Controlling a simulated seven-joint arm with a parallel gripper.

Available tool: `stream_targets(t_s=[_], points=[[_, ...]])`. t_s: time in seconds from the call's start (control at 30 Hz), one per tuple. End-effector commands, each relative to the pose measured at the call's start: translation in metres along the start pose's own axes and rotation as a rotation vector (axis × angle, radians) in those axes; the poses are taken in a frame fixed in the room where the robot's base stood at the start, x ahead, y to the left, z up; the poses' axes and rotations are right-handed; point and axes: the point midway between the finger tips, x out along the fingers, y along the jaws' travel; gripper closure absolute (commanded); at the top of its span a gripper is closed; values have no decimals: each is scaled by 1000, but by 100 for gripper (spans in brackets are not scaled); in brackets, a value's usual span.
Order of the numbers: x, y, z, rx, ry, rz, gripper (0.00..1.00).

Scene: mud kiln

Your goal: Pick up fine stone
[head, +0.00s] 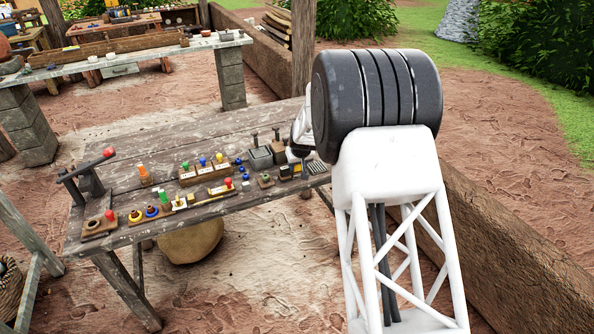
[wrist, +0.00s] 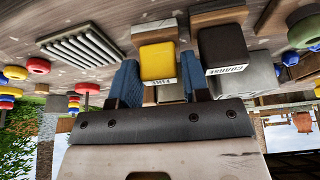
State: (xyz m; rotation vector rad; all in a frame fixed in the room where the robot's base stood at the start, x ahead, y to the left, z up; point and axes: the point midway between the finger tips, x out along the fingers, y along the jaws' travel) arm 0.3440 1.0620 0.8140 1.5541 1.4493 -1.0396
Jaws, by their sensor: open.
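The fine stone (wrist: 158,63) is a yellow block with a small white label that appears to read FINE. In the wrist view it stands between the two blue fingers of my open gripper (wrist: 161,72), with a finger on each side. I cannot tell whether either finger touches it. A black block (wrist: 223,50), labelled COARSE, is beside it, just past the right finger. In the head view, my gripper (head: 302,168) is low at the right end of the wooden table, and the yellow block (head: 297,170) is small and partly hidden.
A ridged grey plate (wrist: 82,45) lies left of the yellow block in the wrist view. In the head view, grey bins (head: 261,158) stand close behind the blocks. Several coloured pegs and stacked rings spread leftward over the table (head: 150,150). The table's back strip is mostly clear.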

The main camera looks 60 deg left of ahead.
Motion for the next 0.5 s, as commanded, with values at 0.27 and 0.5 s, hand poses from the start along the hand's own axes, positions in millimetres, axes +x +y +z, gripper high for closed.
stream_targets(t_s=[0.27, 0.5], points=[[7, 0, -1, 0, 2, 0, 57], [7, 0, -1, 0, 1, 0, 57]])
